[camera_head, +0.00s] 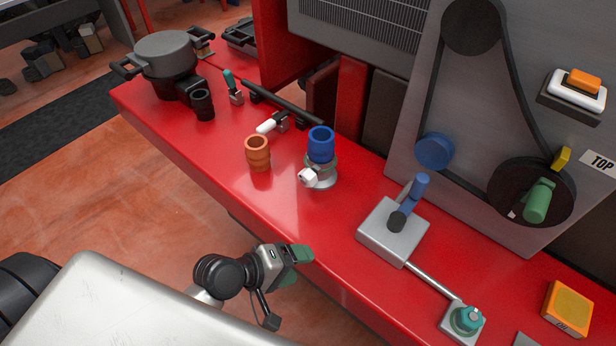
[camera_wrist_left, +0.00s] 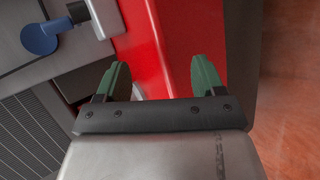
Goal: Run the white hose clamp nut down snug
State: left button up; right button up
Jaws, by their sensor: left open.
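The white hose clamp nut (camera_head: 308,178) sits on the near left side of a clamp band around a fitting (camera_head: 322,180). A blue hose piece (camera_head: 321,145) stands upright in that fitting on the red ledge. My left gripper (camera_head: 298,262) is in front of the ledge's near edge, below and apart from the nut. Its green fingers are open and empty, also in the left wrist view (camera_wrist_left: 162,75). The nut cannot be made out in the wrist view. My right gripper is not in view.
An orange ribbed coupler (camera_head: 257,153) stands left of the fitting. A grey block with a blue-handled lever (camera_head: 393,232) is to the right. A black bar (camera_head: 282,103) lies behind. A grey pot (camera_head: 167,55) is at far left. The ledge's front strip (camera_head: 285,215) is clear.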

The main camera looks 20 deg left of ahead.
pick_arm(q)
jog(key=w+a+r+n+t+h, duration=0.15)
jog(key=w+r+n+t, duration=0.3)
jog(key=n, duration=0.65)
jog(key=n+t+y, duration=0.3)
jog(key=n+t, duration=0.1)
jog(key=n, duration=0.6)
send_near(304, 181)
jog(key=shift+w+d+f, duration=0.1)
jog(key=shift+w+d, duration=0.1)
jog(key=shift+d, duration=0.15)
jog(key=shift+w+a+n+t, duration=0.1)
jog(key=shift+w+n+t, duration=0.15)
jog(key=shift+n, duration=0.25)
jog(key=shift+w, duration=0.3)
jog(key=p+x, duration=0.2)
jog(key=x, duration=0.8)
jog(key=shift+f, duration=0.1)
jog(key=shift+s, duration=0.1)
jog(key=c, duration=0.9)
jog(key=shift+c, duration=0.2)
